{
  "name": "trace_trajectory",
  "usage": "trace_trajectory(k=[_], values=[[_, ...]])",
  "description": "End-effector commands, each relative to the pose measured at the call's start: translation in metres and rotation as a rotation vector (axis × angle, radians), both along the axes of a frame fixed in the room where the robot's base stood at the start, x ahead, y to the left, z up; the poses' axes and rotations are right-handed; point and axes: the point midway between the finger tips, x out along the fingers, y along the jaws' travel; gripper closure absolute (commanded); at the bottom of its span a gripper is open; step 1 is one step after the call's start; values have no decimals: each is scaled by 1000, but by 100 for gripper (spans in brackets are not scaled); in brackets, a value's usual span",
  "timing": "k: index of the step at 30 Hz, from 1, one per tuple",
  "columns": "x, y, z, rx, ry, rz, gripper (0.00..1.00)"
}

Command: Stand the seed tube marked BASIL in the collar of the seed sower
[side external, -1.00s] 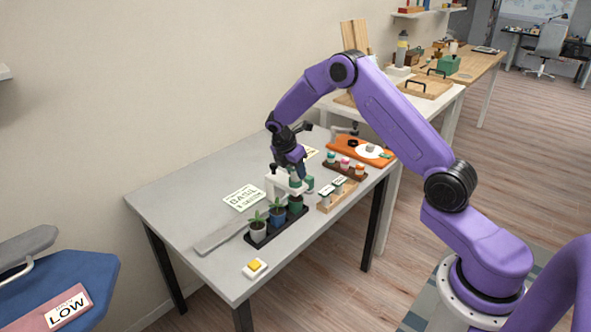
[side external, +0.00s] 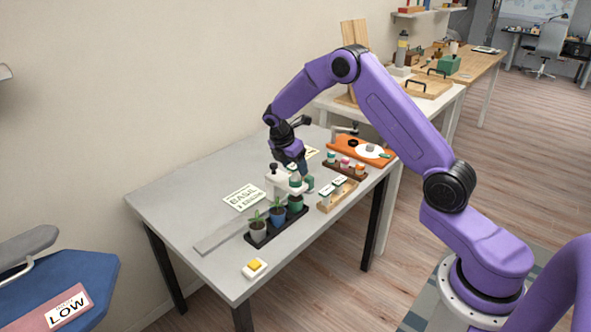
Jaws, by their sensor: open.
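The white seed sower (side external: 272,182) stands on the grey table behind a row of small pots. A green cylindrical piece (side external: 295,181) shows at its head, above a green pot (side external: 295,201). I cannot tell whether this piece is the BASIL tube or part of the sower, and the collar is not clear. My gripper (side external: 303,177) is open, pointing down right beside the sower's head. Its fingers partly hide that area. Tubes with white labels (side external: 333,186) lie in a wooden tray (side external: 337,202) to the right; their writing is too small to read.
A card reading BASIL (side external: 243,197) lies left of the sower. A dark tray (side external: 272,233) holds potted seedlings in front, beside a grey strip (side external: 221,235). A yellow-topped button (side external: 255,267) is near the front edge. A brown rack (side external: 345,174) and orange board (side external: 350,147) stand at right.

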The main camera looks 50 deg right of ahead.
Motion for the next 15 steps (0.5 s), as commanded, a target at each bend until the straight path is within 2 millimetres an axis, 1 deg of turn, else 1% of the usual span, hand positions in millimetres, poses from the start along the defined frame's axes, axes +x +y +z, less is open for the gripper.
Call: trace_trajectory(k=[1,3,9,12,15], values=[[1,5,11,0,-4,1,38],[1,10,24,0,-5,2,38],[1,25,60,0,-5,2,38],[1,31,74,1,-3,1,38],[1,35,84,0,-2,0,38]])
